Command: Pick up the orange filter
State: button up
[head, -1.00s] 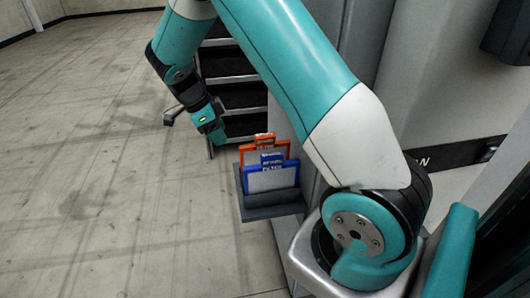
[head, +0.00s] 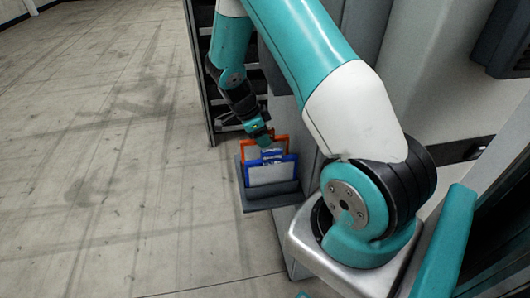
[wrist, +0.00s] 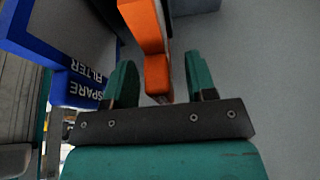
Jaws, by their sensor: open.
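The orange filter (head: 248,151) stands upright in a grey holder (head: 270,203) in the head view, behind the blue filter (head: 270,175). My gripper (head: 262,142) is just above the orange filter and hides part of its top. In the wrist view, the orange filter's narrow top part (wrist: 151,45) reaches between my two teal fingers (wrist: 162,75). The fingers are open, with a gap visible on each side of it.
The holder is fixed against a grey cabinet side (head: 293,115). A dark shelf rack (head: 203,60) stands behind my gripper. Open floor (head: 100,170) lies to the left of the holder.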

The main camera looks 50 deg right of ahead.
grip_shut()
jog(key=shift+r, duration=0.1)
dwell(0.3)
